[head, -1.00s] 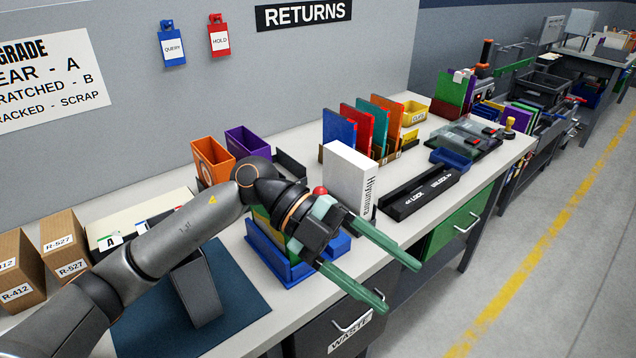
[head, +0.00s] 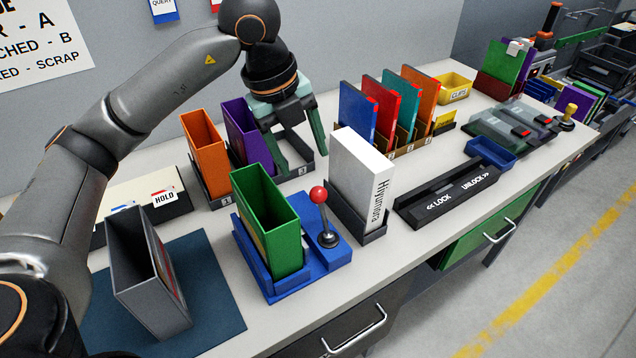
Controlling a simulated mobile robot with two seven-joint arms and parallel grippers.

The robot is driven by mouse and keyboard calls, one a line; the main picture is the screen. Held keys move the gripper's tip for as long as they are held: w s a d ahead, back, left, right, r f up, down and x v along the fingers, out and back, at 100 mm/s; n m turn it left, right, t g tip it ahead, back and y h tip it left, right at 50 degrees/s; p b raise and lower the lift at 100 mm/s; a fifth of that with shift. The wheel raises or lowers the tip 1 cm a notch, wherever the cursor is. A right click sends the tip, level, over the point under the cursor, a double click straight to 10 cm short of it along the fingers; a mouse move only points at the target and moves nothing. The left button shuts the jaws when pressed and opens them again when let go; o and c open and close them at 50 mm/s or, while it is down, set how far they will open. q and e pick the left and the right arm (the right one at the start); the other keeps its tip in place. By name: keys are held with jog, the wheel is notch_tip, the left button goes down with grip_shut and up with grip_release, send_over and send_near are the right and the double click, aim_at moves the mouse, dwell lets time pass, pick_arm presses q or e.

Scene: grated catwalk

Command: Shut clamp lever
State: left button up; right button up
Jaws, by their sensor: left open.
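The clamp lever (head: 319,211) has a red ball on a thin metal shaft with a dark round foot. It stands nearly upright on the right part of a blue fixture (head: 283,285). A green open-topped case (head: 267,222) sits in the fixture, to the left of the lever. My left gripper (head: 297,158) is open and empty, its fingers pointing down behind the fixture, beside the purple bin. My right gripper is out of view.
A white box (head: 360,180) in a dark holder stands just right of the lever. Purple (head: 240,130) and orange (head: 203,150) bins stand behind. A grey case (head: 145,270) stands on a dark mat at front left. A black lock/unlock rail (head: 447,195) lies to the right.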

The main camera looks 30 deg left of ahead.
aim_at(316, 188)
pick_arm(q)
jog(key=x, duration=0.9)
jog(key=shift+w+f, duration=0.1)
jog(key=shift+f, duration=0.15)
jog(key=shift+c, duration=0.3)
grip_shut()
